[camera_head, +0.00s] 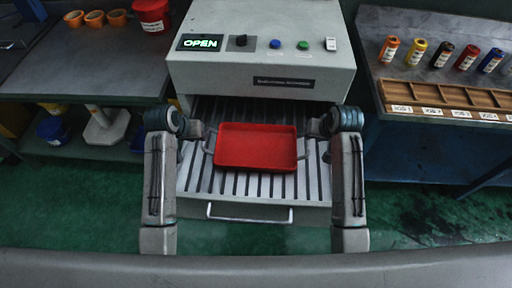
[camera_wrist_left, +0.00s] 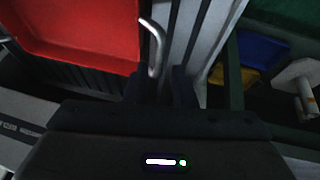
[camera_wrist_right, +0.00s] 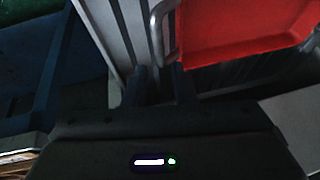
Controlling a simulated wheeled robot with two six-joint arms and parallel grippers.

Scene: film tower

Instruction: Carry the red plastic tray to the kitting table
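The red plastic tray (camera_head: 256,147) lies flat and empty on the slatted roller bed in front of the grey machine. It has a metal loop handle at each short side. My left gripper (camera_head: 200,130) is at the tray's left handle, which shows in the left wrist view (camera_wrist_left: 156,48). My right gripper (camera_head: 314,128) is at the right handle, seen in the right wrist view (camera_wrist_right: 157,30). In both wrist views the fingers stand apart with a gap, the handle just ahead of or between them. Neither clearly clamps; the exact contact is hidden.
The grey machine (camera_head: 260,45) shows a lit OPEN sign (camera_head: 200,42) and rises behind the tray. A table at right holds several film canisters (camera_head: 467,57) and a wooden compartment tray (camera_head: 445,97). A left bench bears orange rings and a red tub (camera_head: 152,14). Green floor shows on both sides.

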